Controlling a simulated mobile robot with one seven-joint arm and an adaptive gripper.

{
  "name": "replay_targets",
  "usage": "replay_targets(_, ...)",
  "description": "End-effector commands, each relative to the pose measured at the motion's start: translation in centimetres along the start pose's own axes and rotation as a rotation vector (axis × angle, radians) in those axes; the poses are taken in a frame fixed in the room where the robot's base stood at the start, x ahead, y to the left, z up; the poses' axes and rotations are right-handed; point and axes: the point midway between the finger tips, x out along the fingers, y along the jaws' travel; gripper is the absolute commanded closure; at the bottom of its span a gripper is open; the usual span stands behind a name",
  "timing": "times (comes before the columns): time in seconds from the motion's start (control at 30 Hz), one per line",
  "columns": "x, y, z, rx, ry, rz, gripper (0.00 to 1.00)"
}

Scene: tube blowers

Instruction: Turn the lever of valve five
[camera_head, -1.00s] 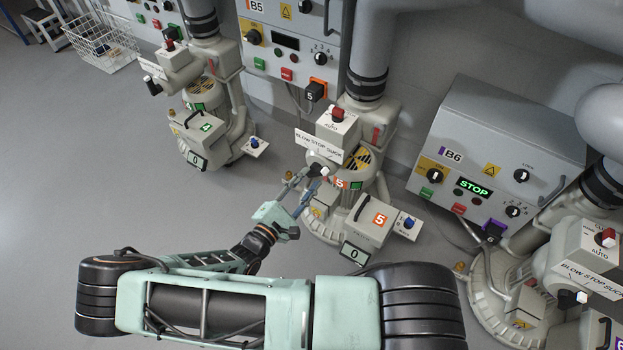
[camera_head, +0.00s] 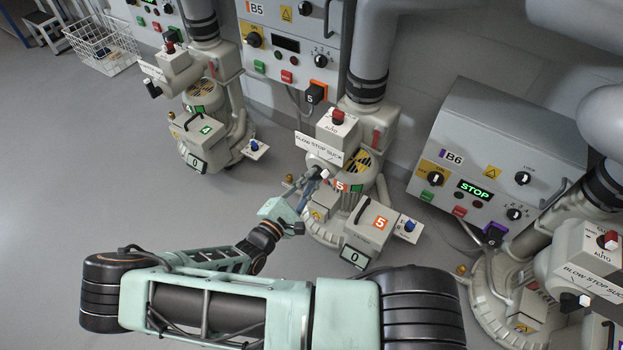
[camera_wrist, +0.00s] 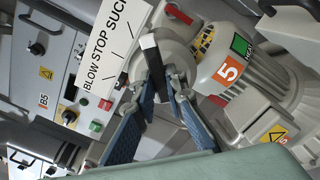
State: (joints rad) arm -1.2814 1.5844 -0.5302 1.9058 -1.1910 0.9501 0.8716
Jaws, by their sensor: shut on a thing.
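In the head view my gripper (camera_head: 317,180) reaches the lever from the lower left, and the lever's pale tip (camera_head: 325,173) shows between the fingers. The plate (camera_head: 318,147) sits above it. Which mark the lever points to is hard to tell.
The blower marked 5 (camera_head: 360,180) stands right behind the lever, with its tray box (camera_head: 372,222) close by. Cabinet B5 (camera_head: 290,40) is behind. Blower 4 (camera_head: 205,130) stands left, cabinet B6 (camera_head: 500,150) right. The floor at left is clear.

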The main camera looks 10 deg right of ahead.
Motion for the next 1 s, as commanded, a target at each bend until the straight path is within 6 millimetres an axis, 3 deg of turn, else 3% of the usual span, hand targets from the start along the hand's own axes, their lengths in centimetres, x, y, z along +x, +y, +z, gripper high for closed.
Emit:
replay_targets(0.37,-0.04,0.28,0.11,-0.13,0.001,-0.002,1.0)
replay_targets(1.0,-0.08,0.82,-0.28,-0.633,0.003,-0.001,1.0)
